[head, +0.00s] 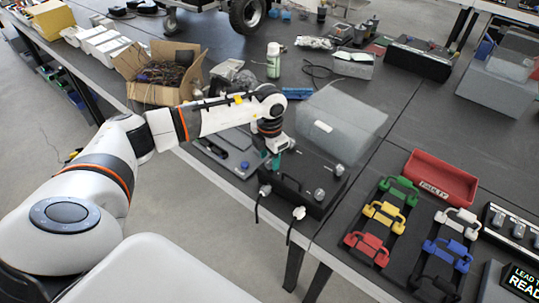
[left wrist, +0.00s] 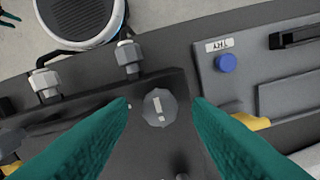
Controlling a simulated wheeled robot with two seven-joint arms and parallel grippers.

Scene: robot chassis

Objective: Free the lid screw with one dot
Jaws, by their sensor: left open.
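A black box (head: 298,182) with a dark flat lid sits at the table's front edge. My left gripper (head: 275,158) is over its left rear part, pointing down. In the left wrist view, my open green fingers (left wrist: 160,104) are on either side of a grey faceted screw head (left wrist: 158,107), with nothing visibly clamped. The screw head bears a pale bar and a small pale mark like one dot. Other grey screw heads show on the lid's right side, one toward the back (head: 338,170) and one toward the front (head: 319,194); their marks are too small to read. My right gripper is out of view.
Two cable plugs (left wrist: 130,57) (left wrist: 45,84) stick out of the box's side. A grey panel with a blue button (left wrist: 226,63) lies beside it. A translucent grey cover (head: 345,120) stands behind.

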